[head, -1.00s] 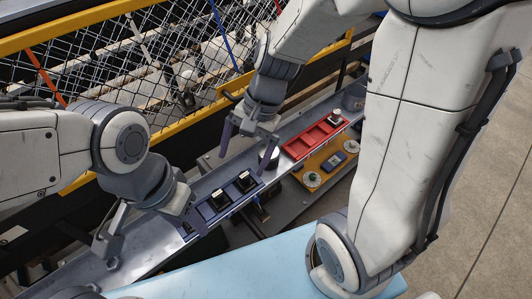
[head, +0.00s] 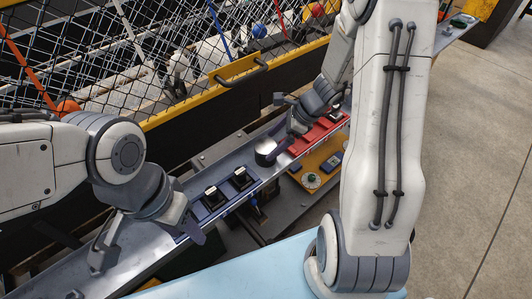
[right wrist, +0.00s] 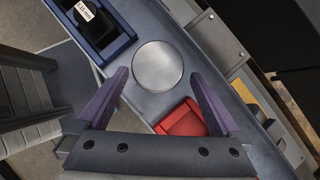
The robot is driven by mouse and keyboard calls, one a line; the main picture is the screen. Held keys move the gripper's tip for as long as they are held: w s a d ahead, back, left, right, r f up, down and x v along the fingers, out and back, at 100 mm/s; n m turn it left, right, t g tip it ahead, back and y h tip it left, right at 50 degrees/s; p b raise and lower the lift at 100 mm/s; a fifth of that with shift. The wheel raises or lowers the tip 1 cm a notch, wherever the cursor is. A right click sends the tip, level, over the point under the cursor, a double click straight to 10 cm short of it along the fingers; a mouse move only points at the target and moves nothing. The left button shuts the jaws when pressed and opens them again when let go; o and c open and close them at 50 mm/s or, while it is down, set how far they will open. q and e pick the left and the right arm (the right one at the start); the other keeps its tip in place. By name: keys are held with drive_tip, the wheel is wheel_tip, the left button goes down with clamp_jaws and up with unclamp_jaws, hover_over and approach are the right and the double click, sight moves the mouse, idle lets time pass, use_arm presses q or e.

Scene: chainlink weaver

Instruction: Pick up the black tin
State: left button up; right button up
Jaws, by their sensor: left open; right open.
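The black tin (head: 266,150) stands upright in the grey metal channel, between the blue tray and the red tray. Its round silver lid fills the middle of the right wrist view (right wrist: 158,66). My right gripper (head: 279,124) is open beside the tin in the head view. In the right wrist view its two purple fingers (right wrist: 160,76) point at the tin, with the lid between and just beyond their tips; contact cannot be told. My left gripper (head: 148,250) is open and empty over the channel's near left part.
The blue tray (head: 229,203) holds black items left of the tin. The red tray (head: 303,144) lies close on the right. A yellow board (head: 325,160) with parts sits below it. A chain-link mesh with a yellow rail (head: 183,110) stands behind the channel. A pale blue surface (head: 250,272) is in front.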

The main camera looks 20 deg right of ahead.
sight(271, 146)
drive_tip(key=x, duration=0.4)
drive_tip(key=shift+s+a+f+b, duration=0.1)
drive_tip(key=shift+a+f+b, duration=0.05)
drive_tip(key=shift+f+b, duration=0.25)
drive_tip(key=c, duration=1.4)
drive_tip(key=shift+r, duration=0.1)
